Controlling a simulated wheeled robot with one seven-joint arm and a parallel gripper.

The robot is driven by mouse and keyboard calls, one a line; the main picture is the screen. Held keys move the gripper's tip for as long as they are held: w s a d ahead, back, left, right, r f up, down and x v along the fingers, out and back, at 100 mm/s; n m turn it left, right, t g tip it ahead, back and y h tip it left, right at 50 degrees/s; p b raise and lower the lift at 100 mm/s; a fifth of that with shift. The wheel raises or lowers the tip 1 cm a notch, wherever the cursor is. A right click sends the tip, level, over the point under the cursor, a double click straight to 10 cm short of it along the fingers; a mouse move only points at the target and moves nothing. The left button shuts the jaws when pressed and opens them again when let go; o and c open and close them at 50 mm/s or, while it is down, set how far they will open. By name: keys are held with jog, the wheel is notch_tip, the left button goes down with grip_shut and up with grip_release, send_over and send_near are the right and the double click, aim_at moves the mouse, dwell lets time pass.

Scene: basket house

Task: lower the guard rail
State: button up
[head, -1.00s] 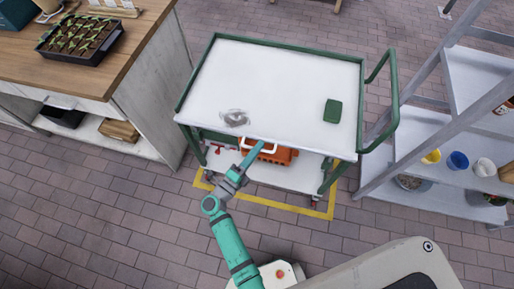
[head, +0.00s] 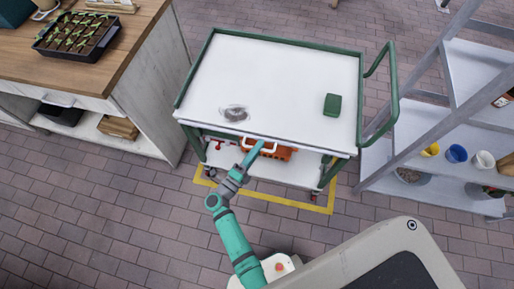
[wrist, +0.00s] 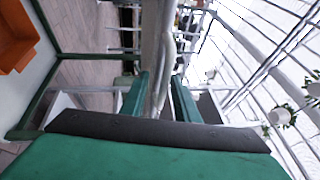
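The cart (head: 290,66) has a white top framed by a green rail. Along its near edge runs a pale strip that looks like the guard rail (head: 310,149), with a white handle (head: 272,149) at its middle. My teal gripper (head: 259,147) reaches this handle from the near side. In the wrist view my gripper (wrist: 159,85) has its two fingers close on either side of a whitish bar (wrist: 157,100), apparently the handle, and looks shut on it. The fingertip contact is too small to see in the head view.
A green box (head: 332,105) and a clear, glassy item (head: 235,113) lie on the cart top. An orange crate (head: 283,154) sits on the lower shelf. A wooden counter (head: 95,65) stands left and a grey shelf rack (head: 430,150) right.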

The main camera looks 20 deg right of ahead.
jog(key=v, duration=1)
jog(key=shift+a, duration=0.4)
jog(key=shift+s+f, duration=0.1)
jog(key=s+a+r+n+t+y, duration=0.2)
jog(key=s+a+r+n+y, duration=0.2)
jog(key=s+r+n+y, duration=0.4)
jog(key=s+a+r+n+t+y, duration=0.3)
jog(key=s+n, duration=1)
jog(key=n, duration=1)
notch_tip(320, 180, up, 5)
jog(key=a+y, duration=0.2)
jog(key=y, duration=0.4)
jog(key=shift+s+a+r+t, duration=0.2)
jog(key=shift+s+t, duration=0.1)
